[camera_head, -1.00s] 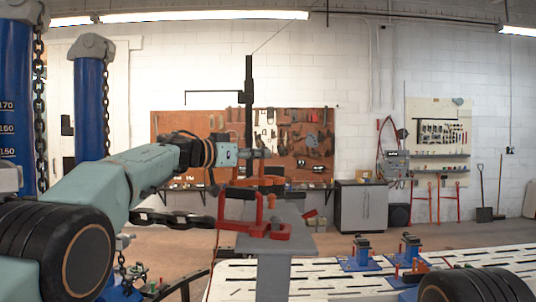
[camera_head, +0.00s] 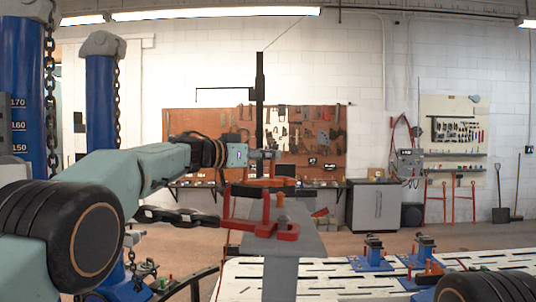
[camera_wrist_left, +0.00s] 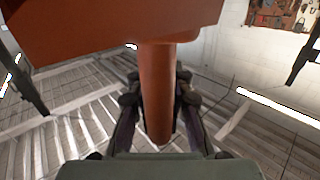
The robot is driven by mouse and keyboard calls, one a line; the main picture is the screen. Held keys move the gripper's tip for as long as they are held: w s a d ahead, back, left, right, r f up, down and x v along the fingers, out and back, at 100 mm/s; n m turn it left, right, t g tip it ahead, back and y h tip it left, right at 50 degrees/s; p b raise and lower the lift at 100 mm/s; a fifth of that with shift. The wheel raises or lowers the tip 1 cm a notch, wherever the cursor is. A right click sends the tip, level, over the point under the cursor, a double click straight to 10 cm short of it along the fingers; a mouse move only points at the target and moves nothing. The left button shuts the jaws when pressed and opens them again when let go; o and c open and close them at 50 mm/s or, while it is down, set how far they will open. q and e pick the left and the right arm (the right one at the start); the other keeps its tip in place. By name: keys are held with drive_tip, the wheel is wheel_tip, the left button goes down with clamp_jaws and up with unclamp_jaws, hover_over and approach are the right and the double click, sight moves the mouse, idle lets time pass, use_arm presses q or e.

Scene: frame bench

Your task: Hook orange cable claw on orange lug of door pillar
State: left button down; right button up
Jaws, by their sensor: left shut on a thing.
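The orange-red cable claw (camera_head: 288,233) shows in the head view as a bracket-shaped piece over the grey top plate of the door pillar (camera_head: 305,245). A dark chain runs into it from the left. A small peg with a rounded brownish-orange head (camera_head: 281,196), apparently the lug, stands within the claw's outline; I cannot tell whether the claw is seated around it. My left gripper (camera_head: 266,155) is above the claw. In the left wrist view its fingers (camera_wrist_left: 160,105) are shut on an orange cylinder (camera_wrist_left: 157,75), apparently the claw's handle, below a broad orange block. My right gripper is not seen.
Blue posts (camera_head: 101,100) with hanging chains stand at the left. A white slotted bench (camera_head: 330,283) bearing blue clamps (camera_head: 372,255) lies at the front right. A grey cabinet (camera_head: 377,206) and a tool board (camera_head: 320,135) stand at the far wall.

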sight(271, 174)
use_arm(q)
drive_tip(key=shift+s+f+b, duration=0.1)
drive_tip(key=shift+f+b, duration=0.25)
drive_tip(key=shift+f, duration=0.2)
drive_tip(key=shift+s+a+f+b, duration=0.15)
drive_tip(key=shift+s+f+b, duration=0.25)
drive_tip(key=shift+f, duration=0.2)
drive_tip(key=shift+w+f+b, duration=0.2)
drive_tip(key=shift+f+b, duration=0.1)
drive_tip(key=shift+f, duration=0.3)
drive_tip(key=shift+w+f+b, duration=0.2)
drive_tip(key=shift+f+b, duration=0.05)
drive_tip(key=shift+f, duration=0.35)
drive_tip(key=shift+s+f, duration=0.1)
drive_tip(key=shift+f, duration=0.15)
drive_tip(key=shift+s+a, duration=0.1)
drive_tip(key=shift+s, duration=0.15)
drive_tip(key=shift+w, duration=0.1)
